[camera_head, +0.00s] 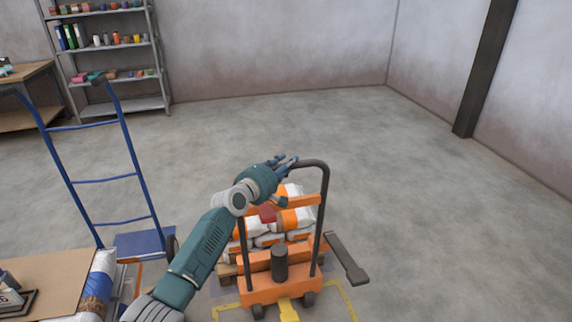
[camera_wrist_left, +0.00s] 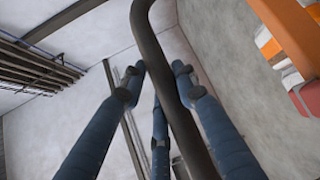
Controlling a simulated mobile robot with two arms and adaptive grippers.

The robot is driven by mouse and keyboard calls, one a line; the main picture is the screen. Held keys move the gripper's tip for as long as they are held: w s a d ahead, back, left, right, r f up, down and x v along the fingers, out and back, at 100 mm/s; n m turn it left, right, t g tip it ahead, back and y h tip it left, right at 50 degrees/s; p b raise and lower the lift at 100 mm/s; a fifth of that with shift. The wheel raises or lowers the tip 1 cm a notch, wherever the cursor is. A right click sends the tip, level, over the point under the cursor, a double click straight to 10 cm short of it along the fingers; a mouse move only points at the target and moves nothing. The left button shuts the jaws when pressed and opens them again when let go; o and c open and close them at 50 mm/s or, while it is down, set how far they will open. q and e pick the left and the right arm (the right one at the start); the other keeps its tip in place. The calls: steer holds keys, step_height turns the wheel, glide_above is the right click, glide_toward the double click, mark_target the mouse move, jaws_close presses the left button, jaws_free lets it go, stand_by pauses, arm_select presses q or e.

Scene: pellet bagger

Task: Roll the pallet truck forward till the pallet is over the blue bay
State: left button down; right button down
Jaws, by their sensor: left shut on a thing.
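The orange pallet truck (camera_head: 285,290) stands low in the middle of the head view. Its dark hoop handle (camera_head: 323,200) rises toward me. My left gripper (camera_head: 285,163) is at the handle's top left corner. In the left wrist view, the fingers (camera_wrist_left: 157,82) of this gripper are shut around the dark handle tube (camera_wrist_left: 150,45). Behind the truck's frame, a wooden pallet (camera_head: 228,270) carries stacked white and orange bags (camera_head: 296,219). I cannot make out a clear blue bay; only a bluish-grey floor patch (camera_head: 222,287) shows beside the pallet. My right gripper is out of view.
Yellow floor lines (camera_head: 350,303) run around the truck. A blue hand truck (camera_head: 130,180) stands to the left. A table with a brown top (camera_head: 50,275) is at the lower left. A dark flat bar (camera_head: 346,258) juts out right of the truck. Floor beyond is clear up to the shelf (camera_head: 125,108) and walls.

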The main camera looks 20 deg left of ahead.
arm_select(q)
steer(key=shift+a, duration=0.15)
steer(key=c, duration=1.3)
jaws_free()
steer(key=shift+s, duration=0.5)
steer(key=v, duration=1.1)
steer(key=shift+a, duration=0.15)
